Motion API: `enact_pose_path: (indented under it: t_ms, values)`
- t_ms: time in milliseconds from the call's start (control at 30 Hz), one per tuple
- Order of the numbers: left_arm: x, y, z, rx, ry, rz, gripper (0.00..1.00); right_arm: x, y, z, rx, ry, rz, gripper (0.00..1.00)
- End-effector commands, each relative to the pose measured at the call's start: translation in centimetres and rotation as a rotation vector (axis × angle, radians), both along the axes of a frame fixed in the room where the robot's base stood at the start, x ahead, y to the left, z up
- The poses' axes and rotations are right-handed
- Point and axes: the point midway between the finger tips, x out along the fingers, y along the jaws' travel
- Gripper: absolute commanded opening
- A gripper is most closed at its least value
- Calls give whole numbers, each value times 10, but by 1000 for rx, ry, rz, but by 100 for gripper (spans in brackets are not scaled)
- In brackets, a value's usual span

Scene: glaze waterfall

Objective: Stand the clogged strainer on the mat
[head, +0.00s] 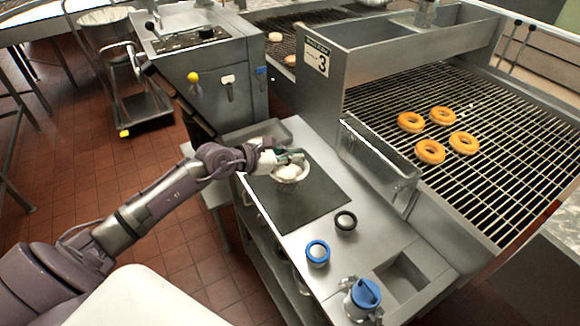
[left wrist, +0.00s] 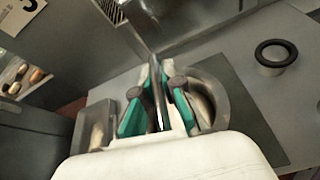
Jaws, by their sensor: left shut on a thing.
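The clogged strainer (head: 287,183) is a bowl-shaped metal piece with whitish matter in it. It is at the far part of the dark mat (head: 318,205) on the steel counter. I cannot tell whether its base touches the mat. My left gripper (head: 291,158) is shut on the strainer's upper edge and hides part of it. In the left wrist view my teal-padded fingers (left wrist: 158,105) are close together, with the strainer's curved metal wall (left wrist: 217,92) beside them and the mat (left wrist: 262,125) to the right. My right gripper is not in view.
A black-rimmed round piece (head: 346,221) and a blue-rimmed one (head: 317,252) stand on the counter near the mat. A blue-lidded metal container (head: 365,296) is at the front. A steel trough (head: 378,160) and a wire rack with donuts (head: 441,116) lie to the right.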

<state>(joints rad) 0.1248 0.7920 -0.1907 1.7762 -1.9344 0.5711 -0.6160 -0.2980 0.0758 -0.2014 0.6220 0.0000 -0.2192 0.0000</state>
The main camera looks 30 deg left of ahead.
Motion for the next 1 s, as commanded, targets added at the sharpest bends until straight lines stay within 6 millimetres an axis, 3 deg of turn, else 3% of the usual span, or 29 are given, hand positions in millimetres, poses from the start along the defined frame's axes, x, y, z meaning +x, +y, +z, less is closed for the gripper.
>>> enact_pose_path:
  t_ms: [167, 500, 867, 900, 1000]
  values:
    - [10, 13, -10, -2, -2, 0, 0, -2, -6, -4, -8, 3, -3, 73]
    - [11, 13, -48, -5, -2, 0, 0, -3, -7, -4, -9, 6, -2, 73]
    - [10, 13, -53, -2, -2, -2, 0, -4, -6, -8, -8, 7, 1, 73]
    - [10, 13, -53, -2, -1, -2, 13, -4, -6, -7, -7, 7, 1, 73]
    - [10, 13, -53, -2, -1, -3, 29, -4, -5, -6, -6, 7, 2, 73]
